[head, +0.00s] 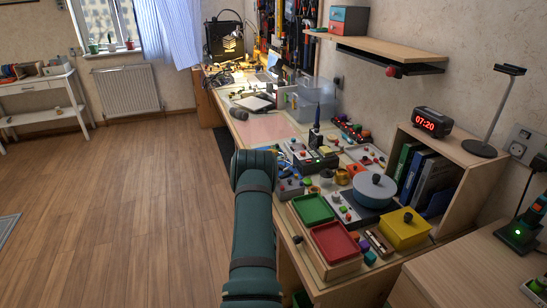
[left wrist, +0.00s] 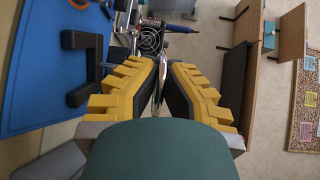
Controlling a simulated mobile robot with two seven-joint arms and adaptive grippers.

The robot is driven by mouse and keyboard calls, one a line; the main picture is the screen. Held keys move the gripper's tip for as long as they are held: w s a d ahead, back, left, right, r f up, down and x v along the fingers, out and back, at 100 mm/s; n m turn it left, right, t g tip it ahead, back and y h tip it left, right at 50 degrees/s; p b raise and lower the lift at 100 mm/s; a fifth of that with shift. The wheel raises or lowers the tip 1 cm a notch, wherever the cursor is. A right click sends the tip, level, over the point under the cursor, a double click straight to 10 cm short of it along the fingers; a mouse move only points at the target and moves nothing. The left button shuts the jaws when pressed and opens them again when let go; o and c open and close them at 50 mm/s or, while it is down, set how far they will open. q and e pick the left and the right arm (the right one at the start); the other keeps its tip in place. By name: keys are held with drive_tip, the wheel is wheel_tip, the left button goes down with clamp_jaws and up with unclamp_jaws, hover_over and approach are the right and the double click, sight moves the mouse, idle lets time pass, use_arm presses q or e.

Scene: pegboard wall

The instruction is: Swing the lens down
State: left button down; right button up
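In the left wrist view, my left gripper (left wrist: 163,62) has its yellow, black-padded fingers close together. A thin, pale grey thing seen edge-on stands between the pads; it looks like the lens (left wrist: 160,76), though its round face does not show. The fingers appear closed on it. In the head view my dark teal left arm rises from the bottom to the front edge of the bench, and its fingers are hidden behind it. I cannot make out the lens there. My right gripper is in neither view.
The bench carries a green tray (head: 312,208), a red tray (head: 336,243), a yellow box (head: 404,229) and a blue-grey round pot (head: 374,190). In the left wrist view a fan (left wrist: 150,40) and a blue-handled tool (left wrist: 184,28) lie beyond the fingertips.

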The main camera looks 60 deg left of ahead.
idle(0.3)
use_arm(q)
drive_tip(key=c, duration=1.1)
unclamp_jaws()
drive_tip(key=v, duration=1.2)
drive_tip(key=shift+s, duration=0.15)
